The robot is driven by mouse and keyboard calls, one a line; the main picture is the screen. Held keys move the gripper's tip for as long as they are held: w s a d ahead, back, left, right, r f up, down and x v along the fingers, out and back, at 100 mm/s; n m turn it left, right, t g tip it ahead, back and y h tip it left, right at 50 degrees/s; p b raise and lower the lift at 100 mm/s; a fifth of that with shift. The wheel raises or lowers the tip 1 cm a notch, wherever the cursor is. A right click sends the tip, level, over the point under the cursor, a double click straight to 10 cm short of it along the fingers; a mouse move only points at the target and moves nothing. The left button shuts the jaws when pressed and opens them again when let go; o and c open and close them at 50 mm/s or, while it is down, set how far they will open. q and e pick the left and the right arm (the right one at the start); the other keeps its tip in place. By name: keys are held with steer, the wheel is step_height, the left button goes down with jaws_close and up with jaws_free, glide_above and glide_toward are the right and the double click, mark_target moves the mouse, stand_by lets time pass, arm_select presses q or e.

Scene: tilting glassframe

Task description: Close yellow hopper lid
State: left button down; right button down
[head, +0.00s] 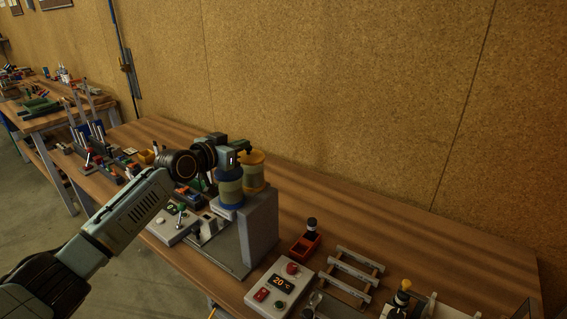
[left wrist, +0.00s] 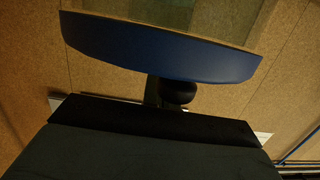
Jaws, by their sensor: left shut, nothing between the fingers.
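The yellow hopper (head: 253,177) stands on the grey machine's housing at the middle of the table, just behind the blue hopper (head: 229,189). Its yellow top (head: 251,157) shows as a disc; I cannot tell whether the lid sits flat or is part open. My left gripper (head: 232,157) is shut and empty, above the blue hopper and close to the left of the yellow top. I cannot tell whether it touches either. In the left wrist view a curved blue part (left wrist: 160,48) lies right in front of the gripper (left wrist: 165,92). My right gripper is out of view.
The grey machine housing (head: 262,228) rises under the hoppers. Another control box (head: 172,226) is left of the machine. The table behind the hoppers is bare up to the wall.

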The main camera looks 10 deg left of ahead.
arm_select(q)
steer(key=shift+w+a+f+n+b, duration=0.15)
steer(key=shift+f+n+b, duration=0.05)
steer(key=shift+n+b, duration=0.25)
stand_by(0.4)
